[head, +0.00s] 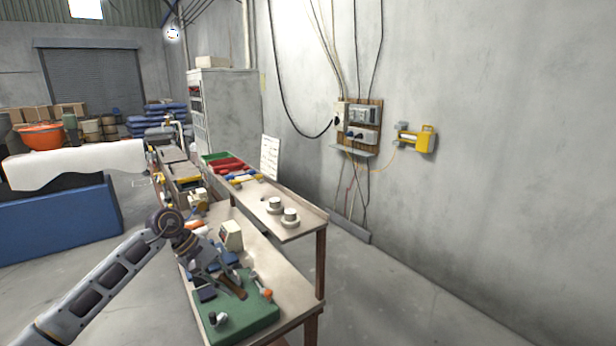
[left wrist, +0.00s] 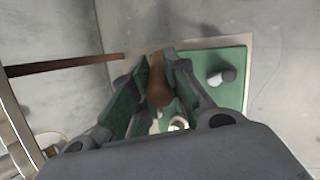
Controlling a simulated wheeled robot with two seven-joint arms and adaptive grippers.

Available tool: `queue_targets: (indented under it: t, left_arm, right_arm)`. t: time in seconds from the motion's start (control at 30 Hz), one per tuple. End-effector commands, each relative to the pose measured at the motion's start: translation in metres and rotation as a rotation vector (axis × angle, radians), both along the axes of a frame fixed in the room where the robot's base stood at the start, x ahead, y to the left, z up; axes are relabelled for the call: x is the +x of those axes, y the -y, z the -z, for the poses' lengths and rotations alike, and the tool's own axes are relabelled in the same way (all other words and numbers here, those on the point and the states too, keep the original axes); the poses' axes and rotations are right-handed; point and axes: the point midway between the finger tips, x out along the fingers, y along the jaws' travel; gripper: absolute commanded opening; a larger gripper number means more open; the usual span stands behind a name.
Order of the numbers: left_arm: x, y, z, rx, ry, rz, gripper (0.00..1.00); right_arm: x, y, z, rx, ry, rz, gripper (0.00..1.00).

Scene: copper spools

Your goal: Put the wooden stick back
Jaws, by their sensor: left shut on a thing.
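My left gripper (head: 231,281) reaches in from the left over the workbench. It is shut on the brown wooden stick (head: 232,289). In the left wrist view the stick (left wrist: 158,88) is between the two fingers of my left gripper (left wrist: 158,75), seen nearly end-on. The gripper is above a green mat (head: 255,318), which also shows below it in the left wrist view (left wrist: 233,62). Whether the stick touches the mat is hard to tell. My right gripper is not in view.
A dark knob-like object with a pale end (head: 217,319) is on the mat. An orange-tipped tool (head: 264,292) lies on its right side. A small beige device (head: 231,235) stands behind.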

Motion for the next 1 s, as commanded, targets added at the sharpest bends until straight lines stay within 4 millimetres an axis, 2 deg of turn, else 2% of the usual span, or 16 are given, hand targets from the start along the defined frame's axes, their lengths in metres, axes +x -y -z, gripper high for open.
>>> queue_targets:
  t: [0.6,0.8,1.0]
  left_arm:
    - [-0.028,-0.011,0.028,-0.001,-0.002,0.487,0.00]
    - [-0.045,-0.013,0.051,-0.001,-0.004,0.614,0.00]
    - [-0.064,-0.012,0.081,-0.001,-0.004,0.637,0.00]
  right_arm:
    - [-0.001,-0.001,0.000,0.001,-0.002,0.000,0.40]
    - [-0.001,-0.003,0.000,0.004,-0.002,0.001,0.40]
    - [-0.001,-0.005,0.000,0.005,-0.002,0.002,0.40]
